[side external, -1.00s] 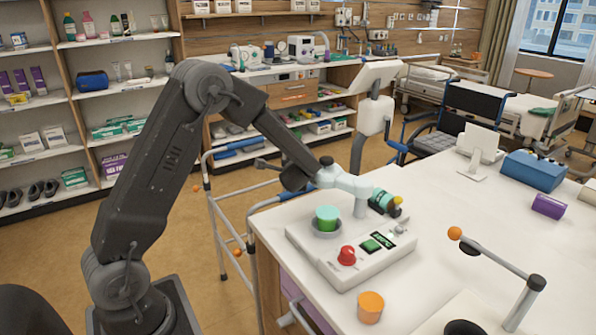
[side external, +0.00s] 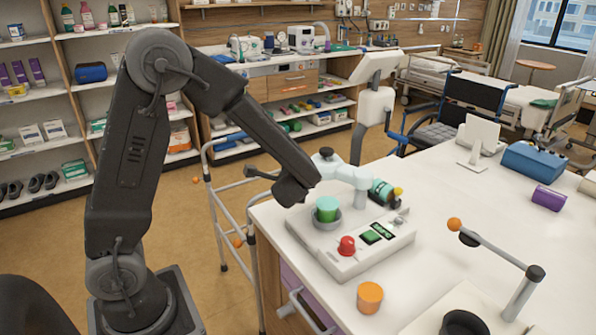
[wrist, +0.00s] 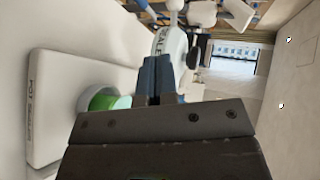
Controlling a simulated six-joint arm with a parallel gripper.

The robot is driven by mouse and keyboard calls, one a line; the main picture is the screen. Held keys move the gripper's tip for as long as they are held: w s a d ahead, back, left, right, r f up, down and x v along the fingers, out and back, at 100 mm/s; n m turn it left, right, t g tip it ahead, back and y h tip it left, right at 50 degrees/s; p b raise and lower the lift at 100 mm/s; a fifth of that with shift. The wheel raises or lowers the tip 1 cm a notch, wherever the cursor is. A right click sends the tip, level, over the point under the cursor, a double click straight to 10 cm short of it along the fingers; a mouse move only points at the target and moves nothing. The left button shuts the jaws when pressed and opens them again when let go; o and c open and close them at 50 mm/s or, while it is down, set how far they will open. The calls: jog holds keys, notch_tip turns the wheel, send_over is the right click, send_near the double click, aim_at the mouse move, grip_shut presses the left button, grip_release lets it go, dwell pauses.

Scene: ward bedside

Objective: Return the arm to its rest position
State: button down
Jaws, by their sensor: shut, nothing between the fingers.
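My arm stands at the left in the side view, its forearm sloping down to a dark wrist beside the white sealer machine (side external: 345,262). My gripper (wrist: 160,75) shows in the wrist view with its blue fingers shut and empty. In the side view its fingers cannot be made out. A pot with green contents and a pale green lid (side external: 327,209) sits in the machine's round holder, to the right of my wrist. It also shows in the wrist view (wrist: 108,101), left of the fingers and apart from them.
The machine has a red button (side external: 346,245). An orange pot (side external: 370,297) stands on the white table (side external: 465,205) near its front edge. An orange-tipped grey rod arm (side external: 500,255) stands to the right. A walking frame (side external: 218,215) stands on the floor left of the table.

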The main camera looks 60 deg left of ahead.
jog(key=s+d+r+n+g+h, duration=0.1)
jog(key=s+d+r+n+g, duration=0.15)
jog(key=s, duration=0.45)
jog(key=s+d+r+n+g+h, duration=0.2)
jog(key=s+r+n, duration=0.1)
jog(key=s, duration=0.3)
jog(key=s+d+r+n+t+h, duration=0.1)
jog(key=s+d+r+h, duration=0.4)
jog(key=d, duration=0.6)
jog(key=s+n+h, duration=0.1)
jog(key=s+h, duration=0.1)
jog(key=s, duration=0.1)
jog(key=shift+d+t+h, duration=0.3)
jog(key=shift+t+h, duration=0.05)
jog(key=shift+h, duration=0.05)
